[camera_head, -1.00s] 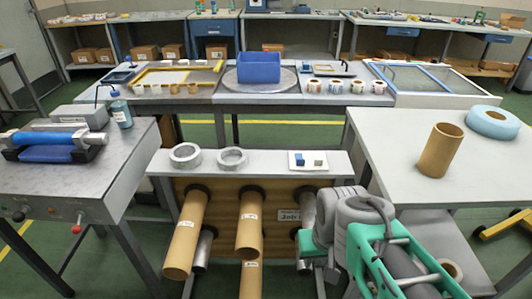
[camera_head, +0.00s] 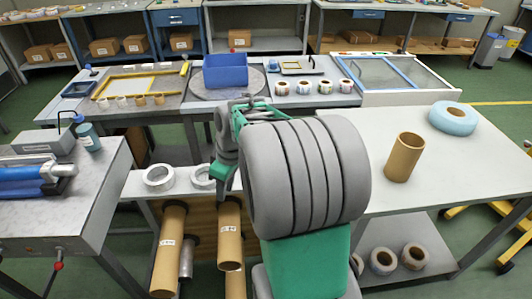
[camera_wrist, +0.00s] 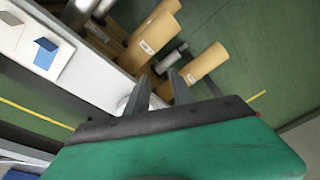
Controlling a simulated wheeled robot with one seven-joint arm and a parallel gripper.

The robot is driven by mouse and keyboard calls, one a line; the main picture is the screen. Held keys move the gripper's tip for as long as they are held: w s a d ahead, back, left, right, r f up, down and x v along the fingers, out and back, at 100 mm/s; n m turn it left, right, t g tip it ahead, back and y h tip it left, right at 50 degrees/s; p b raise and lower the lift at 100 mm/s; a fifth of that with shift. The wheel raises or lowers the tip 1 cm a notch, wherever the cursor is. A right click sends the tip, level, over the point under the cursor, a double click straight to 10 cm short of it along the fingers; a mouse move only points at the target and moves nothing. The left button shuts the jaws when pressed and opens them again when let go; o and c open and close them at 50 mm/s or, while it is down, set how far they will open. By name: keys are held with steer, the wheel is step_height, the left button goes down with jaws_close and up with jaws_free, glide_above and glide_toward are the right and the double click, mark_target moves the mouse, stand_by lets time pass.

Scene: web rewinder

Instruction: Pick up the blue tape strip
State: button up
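In the wrist view, a small blue tape strip (camera_wrist: 45,53) is on a white card (camera_wrist: 58,38) at the upper left. It looks bent or raised, with a paler face beside it. In the head view my arm hides the card and the strip.
Two white tape rolls (camera_head: 159,177) (camera_head: 203,176) sit on the narrow shelf. Cardboard tubes (camera_head: 168,250) stick out below it. A brown tube (camera_head: 404,157) and a light blue roll (camera_head: 453,118) stand on the right table. A blue bin (camera_head: 227,71) is at the back.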

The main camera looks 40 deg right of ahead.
steer(key=s+d+r+n+y+p, duration=0.15)
steer(key=d+n+p, duration=0.6)
steer(key=d, duration=1.45)
steer(key=shift+m+t+y, duration=0.35)
steer(key=shift+m+t, duration=0.15)
steer(key=shift+m, duration=0.15)
steer(key=p+x, duration=0.4)
steer(key=x, duration=0.4)
steer(key=shift+s+d+f, duration=0.1)
steer(key=shift+s+f, duration=0.05)
jaws_close()
